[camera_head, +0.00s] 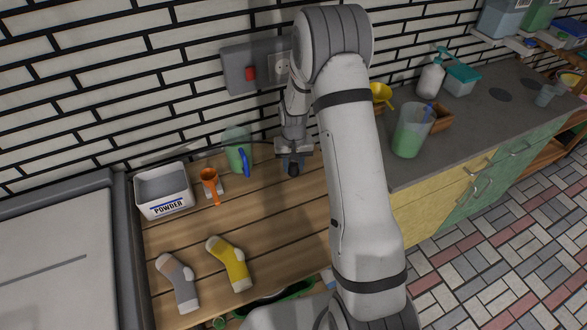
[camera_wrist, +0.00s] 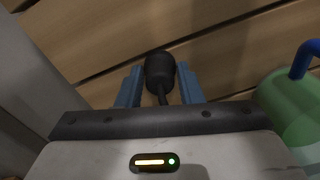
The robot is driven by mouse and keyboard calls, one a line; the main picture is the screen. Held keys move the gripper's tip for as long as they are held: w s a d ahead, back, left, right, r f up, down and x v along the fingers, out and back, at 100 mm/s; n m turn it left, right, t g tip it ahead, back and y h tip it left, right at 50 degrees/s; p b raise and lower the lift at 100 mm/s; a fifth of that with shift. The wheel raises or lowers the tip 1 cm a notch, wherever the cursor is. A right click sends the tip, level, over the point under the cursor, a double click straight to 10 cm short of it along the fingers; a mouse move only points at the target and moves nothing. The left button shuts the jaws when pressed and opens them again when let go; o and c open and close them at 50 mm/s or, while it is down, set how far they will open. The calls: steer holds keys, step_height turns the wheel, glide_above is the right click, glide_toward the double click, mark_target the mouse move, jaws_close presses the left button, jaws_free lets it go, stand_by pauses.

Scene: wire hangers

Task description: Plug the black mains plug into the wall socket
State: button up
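The black mains plug (camera_wrist: 160,72) sits between the two blue fingers of my gripper (camera_wrist: 159,84) in the wrist view, its body reaching past the fingertips and its cable running back towards the palm. The fingers look closed on its sides. In the head view my gripper (camera_head: 293,161) points down over the wooden worktop, with the dark plug (camera_head: 293,169) at its tip. I cannot tell whether the plug touches the wood. The wall socket (camera_head: 281,67) is on a grey panel on the tiled wall, above my gripper and partly beside my arm. The plug's prongs are hidden.
A red switch (camera_head: 250,74) is left of the socket. A green jug (camera_head: 234,152) with a blue handle stands close left of my gripper. The front-right worktop is clear.

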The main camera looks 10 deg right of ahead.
mark_target(294, 164)
steer(key=c, duration=0.4)
step_height(294, 164, up, 10)
steer(key=shift+r+b, duration=0.1)
steer(key=shift+b, duration=0.65)
